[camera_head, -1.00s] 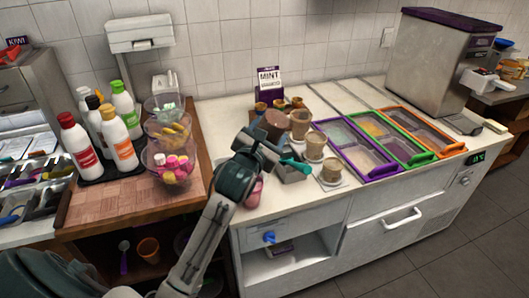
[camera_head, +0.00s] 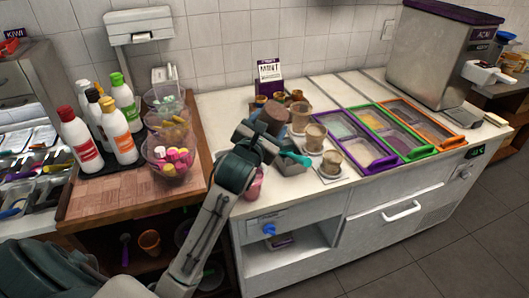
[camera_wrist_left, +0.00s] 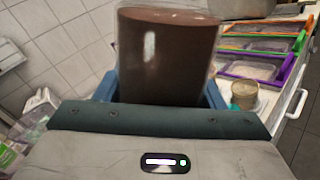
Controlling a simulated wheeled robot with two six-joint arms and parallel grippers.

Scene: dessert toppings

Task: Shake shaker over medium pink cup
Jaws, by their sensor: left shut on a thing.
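My left gripper (camera_head: 262,138) is shut on the shaker (camera_head: 274,114), a clear container with dark brown content. It holds the shaker above the counter. In the left wrist view the shaker (camera_wrist_left: 168,60) stands between the blue fingers of the gripper (camera_wrist_left: 160,92) and fills the upper middle. A pink cup (camera_head: 258,184) shows partly behind my left forearm, below the gripper; most of it is hidden, so I cannot tell its size or whether the shaker is over it. My right gripper is not in view.
Colour-framed topping bins (camera_head: 372,163) lie further right. Bottles (camera_head: 120,140) and stacked clear bowls (camera_head: 168,165) stand on the wooden board (camera_head: 125,190) at left.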

